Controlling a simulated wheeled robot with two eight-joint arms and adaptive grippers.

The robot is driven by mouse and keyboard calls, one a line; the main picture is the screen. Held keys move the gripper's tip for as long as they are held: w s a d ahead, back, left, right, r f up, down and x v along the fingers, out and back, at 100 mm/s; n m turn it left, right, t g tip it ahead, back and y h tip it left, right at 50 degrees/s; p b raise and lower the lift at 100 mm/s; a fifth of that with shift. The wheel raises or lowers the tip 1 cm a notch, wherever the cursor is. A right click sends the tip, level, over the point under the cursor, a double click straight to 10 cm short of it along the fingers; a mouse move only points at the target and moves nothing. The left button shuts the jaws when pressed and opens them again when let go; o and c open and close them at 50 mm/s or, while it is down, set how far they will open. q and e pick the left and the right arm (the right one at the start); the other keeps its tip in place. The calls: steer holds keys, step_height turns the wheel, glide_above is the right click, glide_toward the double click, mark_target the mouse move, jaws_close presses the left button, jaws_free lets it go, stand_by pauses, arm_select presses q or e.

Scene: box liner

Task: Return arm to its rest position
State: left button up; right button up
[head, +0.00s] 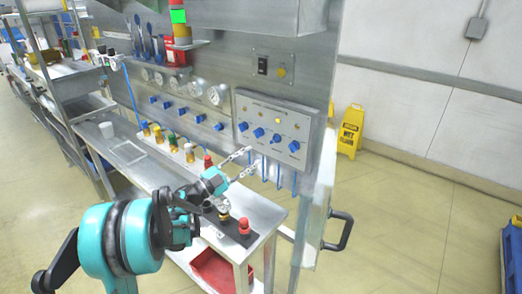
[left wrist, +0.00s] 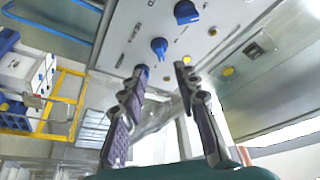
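My left gripper (head: 251,160) reaches over the metal bench in the head view, in front of the panel with blue knobs. In the left wrist view its two fingers (left wrist: 161,70) stand apart with nothing between them, so it is open and empty. The control panel (head: 291,118) also shows in the left wrist view (left wrist: 138,35), beyond the fingertips. I cannot tell the exact gap between fingertips and panel. My right gripper shows in neither view.
A red bin (head: 212,270) is below. A black handle (head: 339,231) sticks out at right. Open floor lies beyond, with a yellow wet-floor sign (head: 350,131).

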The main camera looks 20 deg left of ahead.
arm_select(q)
steer(key=shift+v, duration=1.25)
